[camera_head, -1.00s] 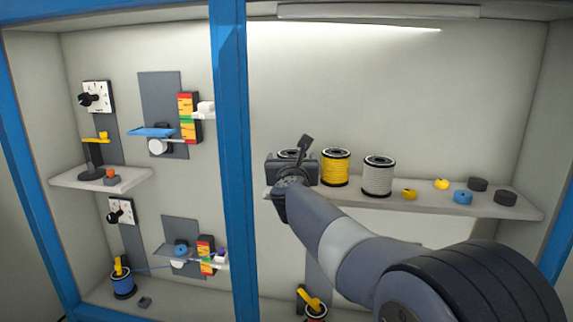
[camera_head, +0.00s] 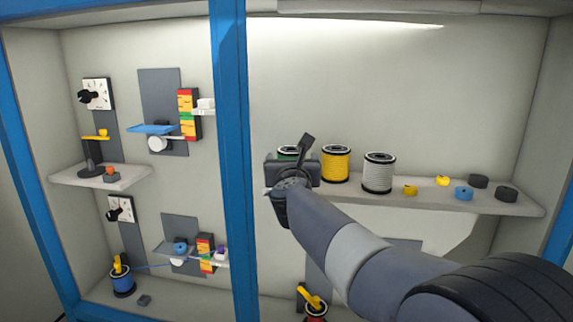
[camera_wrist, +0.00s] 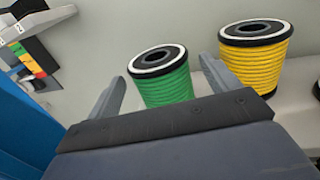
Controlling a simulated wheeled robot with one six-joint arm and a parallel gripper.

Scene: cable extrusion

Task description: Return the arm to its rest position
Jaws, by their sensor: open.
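My gripper (camera_wrist: 160,95) is open in the wrist view, its two fingers apart with nothing held between them. A green spool (camera_wrist: 168,82) stands on the shelf just beyond the fingers, seen partly behind the gripper's bar. In the head view my arm reaches from the lower right to the shelf's left end. The gripper (camera_head: 292,170) there hides most of the green spool (camera_head: 289,152). Whether the gripper touches the spool cannot be told.
A yellow spool (camera_head: 336,164) and a white spool (camera_head: 378,172) stand right of the gripper. Small yellow, blue and dark pieces lie further right on the shelf (camera_head: 520,208). A blue frame post (camera_head: 232,150) stands close left. The wall above is clear.

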